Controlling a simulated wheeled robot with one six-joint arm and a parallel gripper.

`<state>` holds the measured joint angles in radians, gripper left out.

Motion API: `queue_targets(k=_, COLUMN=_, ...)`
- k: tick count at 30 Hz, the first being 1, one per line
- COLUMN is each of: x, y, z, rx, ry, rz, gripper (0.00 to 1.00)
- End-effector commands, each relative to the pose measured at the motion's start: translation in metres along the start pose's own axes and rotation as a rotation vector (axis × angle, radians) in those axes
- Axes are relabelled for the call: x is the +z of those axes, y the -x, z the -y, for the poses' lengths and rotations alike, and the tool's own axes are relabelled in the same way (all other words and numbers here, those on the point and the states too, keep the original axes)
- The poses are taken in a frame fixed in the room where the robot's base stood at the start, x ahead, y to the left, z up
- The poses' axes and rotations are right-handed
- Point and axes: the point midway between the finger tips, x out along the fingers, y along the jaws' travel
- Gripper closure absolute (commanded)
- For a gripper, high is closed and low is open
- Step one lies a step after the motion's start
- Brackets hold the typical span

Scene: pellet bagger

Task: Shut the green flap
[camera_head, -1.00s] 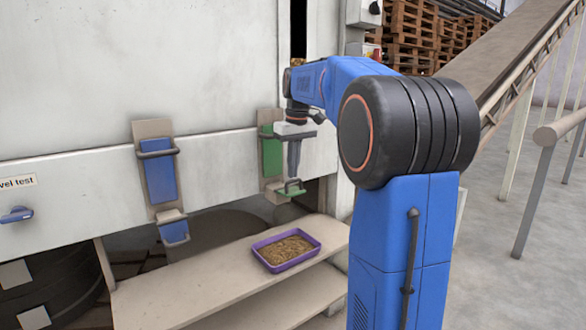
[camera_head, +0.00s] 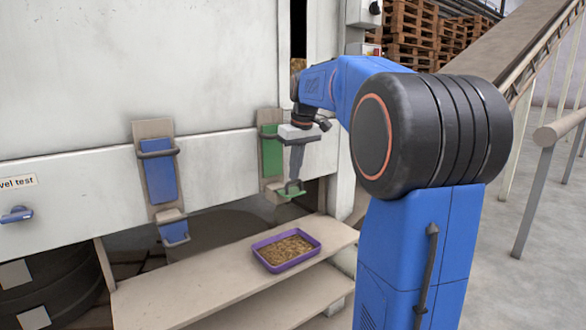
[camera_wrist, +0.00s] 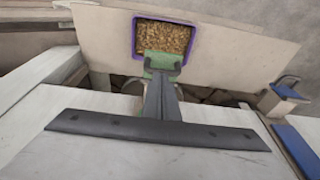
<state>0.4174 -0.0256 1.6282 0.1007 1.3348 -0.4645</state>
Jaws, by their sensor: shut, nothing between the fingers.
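The green flap (camera_head: 291,194) is at the lower end of a green chute (camera_head: 271,155) on the pale machine front. Its lower part sticks outward, with a dark handle on it. My gripper (camera_head: 293,183) is shut and empty, pointing down just above the flap. The fingertips look close to the flap's handle; I cannot tell whether they touch. In the wrist view the shut fingers (camera_wrist: 162,82) reach toward the green flap (camera_wrist: 161,61), covering part of it. A purple tray (camera_wrist: 135,42) of brown pellets lies beyond and below the flap.
The purple tray (camera_head: 259,251) stands on a beige shelf (camera_head: 200,290) below the chute. To the left is a blue chute (camera_head: 160,180) with a blue flap (camera_head: 174,232). A blue handle (camera_head: 16,215) is at the far left. A conveyor (camera_head: 535,45) rises at right.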

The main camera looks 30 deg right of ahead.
Motion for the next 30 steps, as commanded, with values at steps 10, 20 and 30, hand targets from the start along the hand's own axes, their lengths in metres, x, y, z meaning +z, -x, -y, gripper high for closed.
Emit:
queue_targets(k=10, x=0.018, y=-0.006, z=0.0, rx=0.0, ry=-0.003, rz=-0.175, gripper=1.0)
queue_targets(k=20, x=0.037, y=-0.022, z=0.0, rx=0.001, ry=-0.005, rz=-0.432, gripper=1.0)
queue_targets(k=30, x=0.047, y=-0.033, z=-0.001, rx=0.001, ry=-0.003, rz=-0.594, gripper=1.0)
